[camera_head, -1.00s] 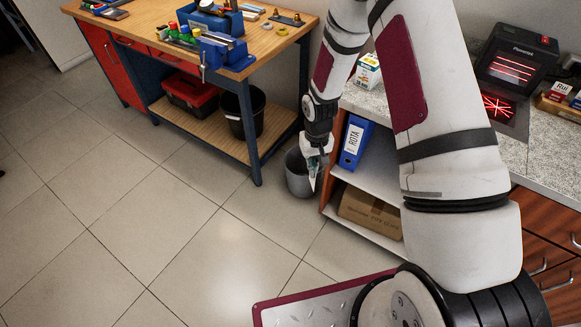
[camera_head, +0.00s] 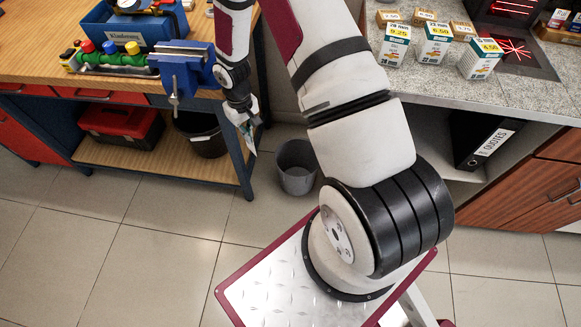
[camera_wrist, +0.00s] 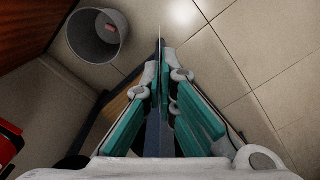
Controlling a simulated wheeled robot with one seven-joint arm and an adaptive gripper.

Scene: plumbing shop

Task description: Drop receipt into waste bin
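My gripper (camera_head: 246,117) hangs in front of the blue workbench leg, left of the waste bin in the head view. Its teal-padded fingers (camera_wrist: 164,65) are close together in the wrist view. A thin pale receipt (camera_head: 251,141) sticks down from the fingertips; the wrist view shows it nearly edge-on (camera_wrist: 160,48). The grey waste bin (camera_head: 297,181) stands upright on the floor, apart from the gripper. In the wrist view the bin (camera_wrist: 75,40) is at the upper left, with a small reddish item inside. The receipt is not over its opening in that view.
The workbench (camera_head: 110,67) with a blue vise (camera_head: 188,66) is left of the bin. A black bucket (camera_head: 208,145) and red toolbox (camera_head: 120,124) sit on its lower shelf. The counter (camera_head: 425,84) with small boxes is at the right. The floor in front is clear.

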